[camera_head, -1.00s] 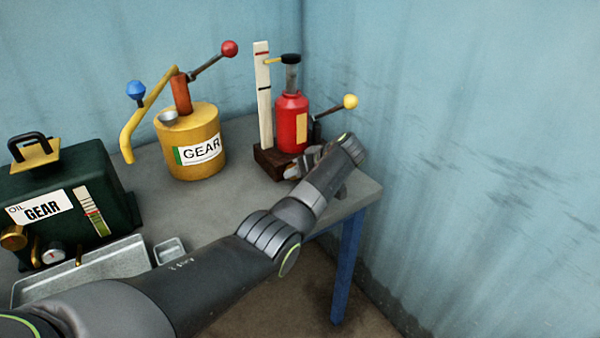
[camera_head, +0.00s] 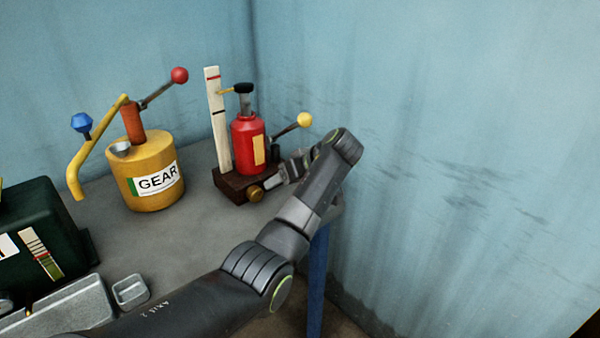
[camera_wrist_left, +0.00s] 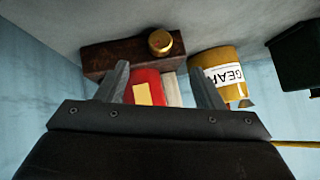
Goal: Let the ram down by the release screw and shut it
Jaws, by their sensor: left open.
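The red jack (camera_head: 248,145) stands upright on a dark brown base (camera_head: 232,185). Its grey ram (camera_head: 245,103) sticks up from the top under a black cap (camera_head: 243,88). A yellow pointer reaches to the white scale post (camera_head: 216,120), between its red and black marks. The brass release screw (camera_head: 256,193) is on the base's front; it also shows in the left wrist view (camera_wrist_left: 160,42). My left gripper (camera_head: 279,178) is just right of the screw, apart from it. In the wrist view its fingers (camera_wrist_left: 159,68) are spread and empty, with the screw beyond their tips.
The jack's yellow-knobbed lever (camera_head: 304,120) rises above my left wrist. A yellow GEAR can (camera_head: 145,175) stands to the left, with a dark green box (camera_head: 40,235) and a grey tray (camera_head: 65,308) nearer. The blue wall (camera_head: 450,150) is close on the right.

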